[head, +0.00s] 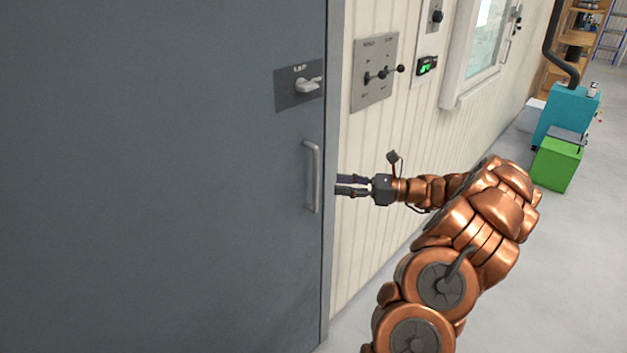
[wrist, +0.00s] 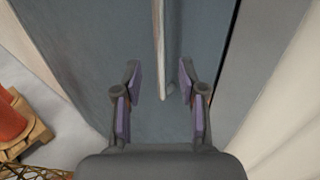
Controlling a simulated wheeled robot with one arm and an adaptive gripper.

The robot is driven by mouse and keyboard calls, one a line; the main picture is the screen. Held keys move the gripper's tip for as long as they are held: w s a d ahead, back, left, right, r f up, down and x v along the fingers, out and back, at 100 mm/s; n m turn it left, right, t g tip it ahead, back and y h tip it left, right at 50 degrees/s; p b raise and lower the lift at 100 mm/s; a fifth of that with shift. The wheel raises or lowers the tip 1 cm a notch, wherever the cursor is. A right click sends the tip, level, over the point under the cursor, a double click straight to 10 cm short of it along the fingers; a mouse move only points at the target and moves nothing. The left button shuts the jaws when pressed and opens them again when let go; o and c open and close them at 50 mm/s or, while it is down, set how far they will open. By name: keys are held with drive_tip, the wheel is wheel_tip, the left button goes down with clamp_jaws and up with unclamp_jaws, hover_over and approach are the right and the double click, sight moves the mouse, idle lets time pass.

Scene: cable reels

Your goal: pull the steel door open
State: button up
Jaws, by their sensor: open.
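The steel door (head: 170,180) is a large blue-grey panel filling the left of the head view, and it looks shut in its frame. Its vertical bar handle (head: 313,178) is near the right edge. A latch knob (head: 307,86) on a dark plate sits above the handle. My gripper (head: 340,186) is open and empty, just right of the handle in the head view. In the wrist view, the handle (wrist: 160,50) stands ahead, between the lines of the two open fingers (wrist: 160,85). The fingers do not appear to touch it.
Right of the door, a ribbed cream wall carries a switch panel (head: 374,73) with levers and a small green display (head: 427,66). A green box (head: 557,163) and a teal machine (head: 568,115) stand farther back. Grey floor is clear at right. An orange object (wrist: 12,120) shows in the wrist view.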

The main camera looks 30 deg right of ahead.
drive_tip(key=shift+p+x, duration=0.85)
drive_tip(key=shift+x, duration=2.95)
drive_tip(key=shift+c, duration=0.2)
clamp_jaws()
